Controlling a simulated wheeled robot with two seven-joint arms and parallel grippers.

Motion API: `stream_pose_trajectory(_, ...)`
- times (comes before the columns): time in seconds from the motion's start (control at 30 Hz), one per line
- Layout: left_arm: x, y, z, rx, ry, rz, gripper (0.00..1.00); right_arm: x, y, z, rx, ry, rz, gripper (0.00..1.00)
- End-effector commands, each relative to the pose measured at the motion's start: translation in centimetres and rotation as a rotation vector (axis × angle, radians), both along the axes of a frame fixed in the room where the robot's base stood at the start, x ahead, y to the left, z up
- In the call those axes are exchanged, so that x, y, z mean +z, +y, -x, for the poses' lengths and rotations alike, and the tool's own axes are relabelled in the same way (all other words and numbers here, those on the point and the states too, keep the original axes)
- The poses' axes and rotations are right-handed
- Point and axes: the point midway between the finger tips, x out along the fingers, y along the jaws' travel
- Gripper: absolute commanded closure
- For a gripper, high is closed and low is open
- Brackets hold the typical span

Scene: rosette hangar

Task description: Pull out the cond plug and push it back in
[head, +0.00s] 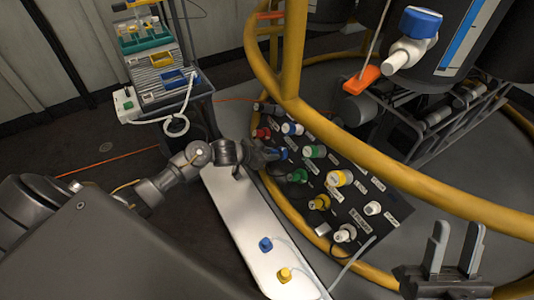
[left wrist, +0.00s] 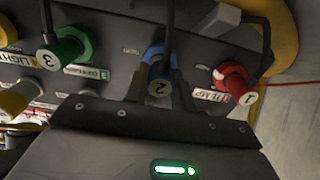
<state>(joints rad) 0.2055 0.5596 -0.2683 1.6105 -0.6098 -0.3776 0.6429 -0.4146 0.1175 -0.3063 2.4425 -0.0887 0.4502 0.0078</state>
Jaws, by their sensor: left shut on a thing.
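My left gripper (head: 268,155) reaches over the dark socket panel (head: 350,195). In the left wrist view its fingers (left wrist: 160,95) are shut on a blue plug (left wrist: 158,68) marked 2, with a dark cable rising from it. I cannot read a cond label. A red plug (left wrist: 234,82) marked 1 is to its right and a green plug (left wrist: 70,48) marked 3 to its left. My right gripper (head: 455,247) is open and empty at lower right.
A yellow rail (head: 400,185) curves around the panel. A cart (head: 165,80) stands at upper left. More plugs, such as a white one (head: 345,233), crowd the panel.

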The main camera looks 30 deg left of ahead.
Motion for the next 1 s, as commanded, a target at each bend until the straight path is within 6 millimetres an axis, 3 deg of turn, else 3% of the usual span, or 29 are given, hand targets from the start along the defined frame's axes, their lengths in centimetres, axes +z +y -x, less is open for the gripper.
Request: stream_pose_trajectory(1.0, 0.03, -0.05, -0.04, -0.001, -0.001, 0.000, 1.00, 0.83, 0.00, 0.00, 0.000, 0.000, 0.000, 0.64)
